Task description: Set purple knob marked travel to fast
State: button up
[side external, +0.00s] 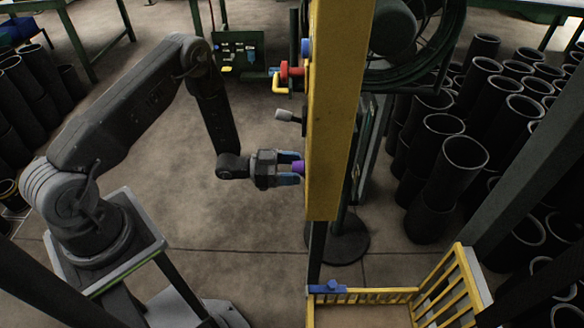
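The purple knob (298,167) sticks out of the left face of the upright yellow panel (334,110), near its lower end. My gripper (292,168) comes level from the left, with its two blue-tipped fingers apart, one above and one below the knob. The knob shows between the fingertips. I cannot tell whether the fingers press on it or only surround it. The travel marking and the fast setting cannot be read from this side.
Above the knob, a grey knob (287,115), a red part (290,71) and a yellow handle (280,87) stick out of the panel. Black rubber sleeves (441,172) stand at right. A yellow railing (372,295) lies below.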

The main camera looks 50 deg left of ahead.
jog(key=c, duration=0.8)
jog(key=shift+m, duration=0.4)
jog(key=m, duration=1.1)
dwell(0.4)
jog(key=o, duration=0.9)
